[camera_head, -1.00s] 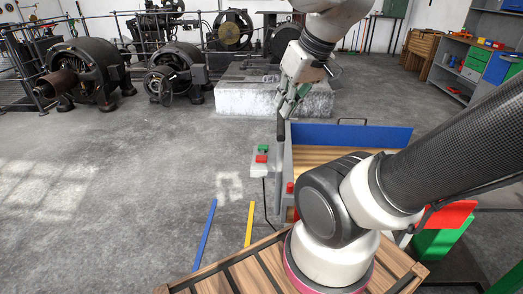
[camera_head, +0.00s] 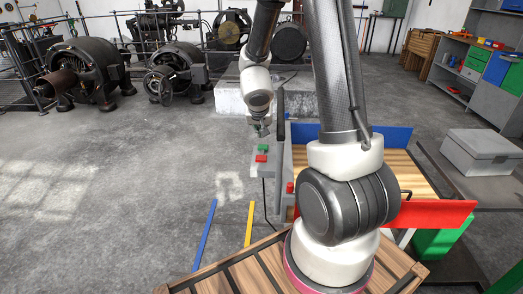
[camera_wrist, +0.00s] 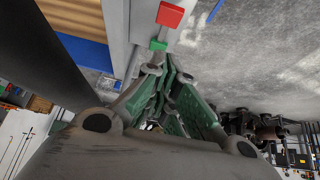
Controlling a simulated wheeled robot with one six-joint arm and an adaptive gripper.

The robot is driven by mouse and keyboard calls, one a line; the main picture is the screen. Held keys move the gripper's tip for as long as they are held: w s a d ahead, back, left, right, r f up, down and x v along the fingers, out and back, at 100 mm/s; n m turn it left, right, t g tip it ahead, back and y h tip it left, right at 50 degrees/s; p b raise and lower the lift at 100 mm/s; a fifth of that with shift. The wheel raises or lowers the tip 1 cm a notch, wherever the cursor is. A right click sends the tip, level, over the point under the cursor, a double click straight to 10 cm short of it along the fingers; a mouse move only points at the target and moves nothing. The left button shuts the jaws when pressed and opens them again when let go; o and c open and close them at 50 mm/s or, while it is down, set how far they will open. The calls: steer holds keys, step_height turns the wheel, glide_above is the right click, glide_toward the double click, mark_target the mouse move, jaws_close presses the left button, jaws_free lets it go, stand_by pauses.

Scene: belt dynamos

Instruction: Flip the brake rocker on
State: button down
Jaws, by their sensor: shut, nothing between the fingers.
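A small pale grey box (camera_head: 259,171) stands at the left side of the wooden-topped bench and carries a green block (camera_head: 264,148) and a red block (camera_head: 261,159). They look like the two ends of a rocker, but I cannot tell which way it is tilted. My gripper (camera_head: 262,132) points down just above the green block. In the wrist view my gripper's green-padded fingers (camera_wrist: 160,75) are together and empty, with their tips close to the green block (camera_wrist: 158,45). The red block (camera_wrist: 171,15) is beyond it. I cannot tell whether the tips touch.
Floor to the left is clear.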

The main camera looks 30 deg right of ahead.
glide_above(261, 157)
step_height(261, 157, down, 10)
steer(key=shift+d+r, duration=0.15)
steer(key=shift+s+f, duration=0.15)
steer(key=shift+f, duration=1.1)
